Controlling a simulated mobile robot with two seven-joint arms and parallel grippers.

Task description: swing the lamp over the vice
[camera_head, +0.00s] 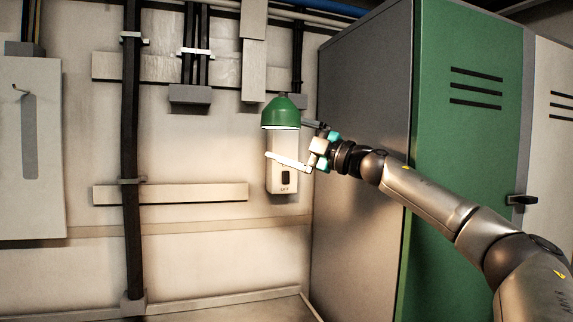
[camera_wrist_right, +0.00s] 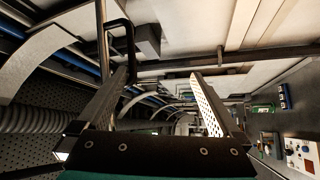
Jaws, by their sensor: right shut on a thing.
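The lamp (camera_head: 281,113) has a green, bell-shaped shade that opens downward, with a lit rim, in front of the back wall. My right gripper (camera_head: 298,145) is at the lamp's lower right, pointing left, with one pale finger below the shade and the other near its right edge. In the right wrist view the fingers (camera_wrist_right: 155,95) stand apart, and the green shade does not show between them. My right gripper is shut on the lamp, but the place of contact is not clear. I cannot make out the vice. My left gripper is not in view.
A green and grey cabinet (camera_head: 465,150) stands close on the right, behind my right arm. A white box (camera_head: 283,185) hangs on the wall below the lamp.

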